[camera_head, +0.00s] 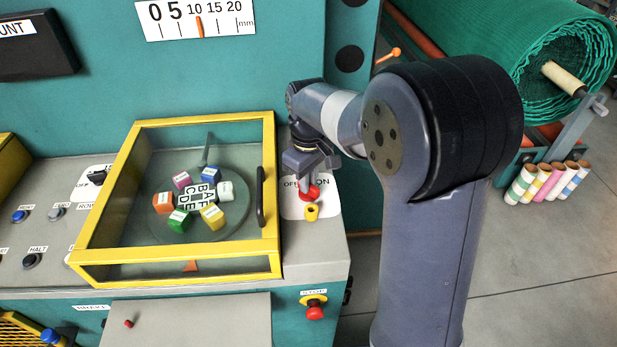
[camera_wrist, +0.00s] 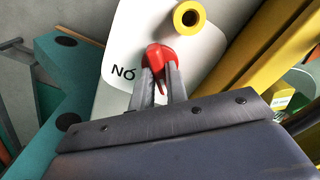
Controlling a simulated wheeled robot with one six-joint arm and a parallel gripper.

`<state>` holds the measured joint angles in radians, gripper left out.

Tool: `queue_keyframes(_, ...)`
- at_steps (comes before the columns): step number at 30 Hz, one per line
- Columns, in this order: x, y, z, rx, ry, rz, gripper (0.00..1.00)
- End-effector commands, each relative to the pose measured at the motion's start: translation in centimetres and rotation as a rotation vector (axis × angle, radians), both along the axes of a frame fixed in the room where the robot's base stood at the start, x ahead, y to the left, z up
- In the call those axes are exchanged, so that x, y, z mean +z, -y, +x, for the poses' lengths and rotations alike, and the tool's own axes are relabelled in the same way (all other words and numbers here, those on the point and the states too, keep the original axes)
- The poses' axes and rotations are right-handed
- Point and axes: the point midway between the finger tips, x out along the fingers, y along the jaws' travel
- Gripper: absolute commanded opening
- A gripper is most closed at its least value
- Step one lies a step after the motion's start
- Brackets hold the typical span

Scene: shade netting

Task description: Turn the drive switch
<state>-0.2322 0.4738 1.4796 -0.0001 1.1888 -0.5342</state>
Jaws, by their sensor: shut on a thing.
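The drive switch is a red knob (camera_head: 309,191) on a white plate (camera_head: 292,207) marked with OFF and ON, on the console right of the yellow-framed case. My gripper (camera_head: 305,188) reaches down from above and is shut on the red knob. In the wrist view the red knob (camera_wrist: 160,57) sits between the two grey fingers of my gripper (camera_wrist: 161,80), and its lower part is hidden by them. The ON lettering shows upside down beside it. The knob's exact setting is hard to tell.
A yellow round piece (camera_head: 312,212) stands just in front of the knob. The yellow-framed case (camera_head: 276,190) with a black handle stands close on the left, holding coloured blocks on a disc. A red stop button (camera_head: 314,312) is on the front face. A green netting roll (camera_head: 490,35) is at right.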

Motion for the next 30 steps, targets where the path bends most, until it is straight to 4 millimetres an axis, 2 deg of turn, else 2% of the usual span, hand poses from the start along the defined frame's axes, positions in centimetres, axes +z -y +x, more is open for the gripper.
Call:
queue_keyframes(18,0.11,-0.03,0.09,0.04,0.004,0.001,0.0)
queue_keyframes(19,0.11,-0.03,0.09,0.04,0.004,0.001,0.17)
queue_keyframes(26,0.05,-0.01,0.04,0.039,0.002,0.001,0.36)
queue_keyframes(30,0.03,-0.01,0.03,0.038,0.001,0.0,0.36)
